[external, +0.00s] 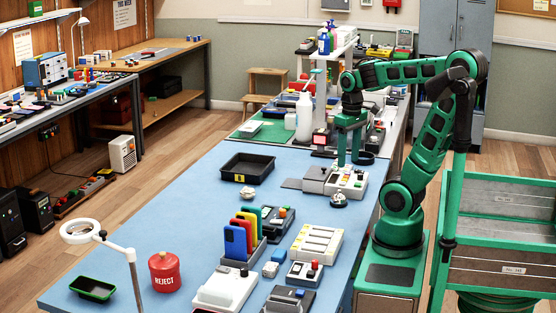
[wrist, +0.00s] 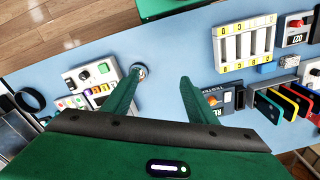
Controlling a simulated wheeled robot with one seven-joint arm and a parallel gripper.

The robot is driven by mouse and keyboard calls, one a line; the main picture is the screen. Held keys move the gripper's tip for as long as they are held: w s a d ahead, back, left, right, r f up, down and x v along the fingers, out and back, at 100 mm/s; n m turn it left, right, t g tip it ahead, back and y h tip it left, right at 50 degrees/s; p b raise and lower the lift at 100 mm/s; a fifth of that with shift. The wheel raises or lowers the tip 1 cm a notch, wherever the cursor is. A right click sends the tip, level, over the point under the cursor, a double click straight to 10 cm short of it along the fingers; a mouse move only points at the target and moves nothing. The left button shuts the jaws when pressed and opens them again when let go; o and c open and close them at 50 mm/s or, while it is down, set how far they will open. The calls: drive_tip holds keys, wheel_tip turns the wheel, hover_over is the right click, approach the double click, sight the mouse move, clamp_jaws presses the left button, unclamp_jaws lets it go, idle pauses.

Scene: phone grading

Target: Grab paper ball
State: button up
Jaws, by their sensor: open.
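A small crumpled whitish paper ball (external: 246,193) lies on the blue table, just in front of the black tray (external: 248,169). My gripper (external: 348,160) is above the right side of the table, well to the right of the ball and farther back. Its two green fingers are spread with nothing between them. In the wrist view, my gripper (wrist: 161,77) is open over bare blue table. I cannot make out the paper ball in the wrist view.
A button box (external: 347,184) and a small round silver item (external: 339,200) are close below my gripper. A rack of colored phones (external: 243,233), a red reject canister (external: 165,271) and a ring lamp (external: 82,231) stand nearer the front. The table left of the rack is mostly clear.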

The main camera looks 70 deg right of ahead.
drive_tip(key=w+d+f+n+t+y, duration=0.25)
drive_tip(key=w+n, duration=0.35)
drive_tip(key=w, duration=0.9)
drive_tip(key=w+d+f+n+t+y, duration=0.15)
drive_tip(key=w+n+y, duration=0.35)
drive_tip(key=w, duration=1)
drive_tip(key=w+d+r+n+t+y, duration=0.3)
drive_tip(key=w+d+n, duration=0.1)
drive_tip(key=n, duration=0.1)
approach(243, 191)
drive_tip(key=shift+w+a+f+y, duration=0.1)
drive_tip(key=shift+w+f+y, duration=0.2)
drive_tip(key=shift+f+y, duration=0.05)
drive_tip(key=shift+a+f, duration=0.1)
drive_tip(key=shift+f, duration=0.2)
drive_tip(key=x, duration=1)
drive_tip(key=shift+w+a+r, duration=0.1)
drive_tip(key=shift+w+a, duration=0.15)
drive_tip(key=shift+a, duration=0.05)
drive_tip(key=c, duration=1.1)
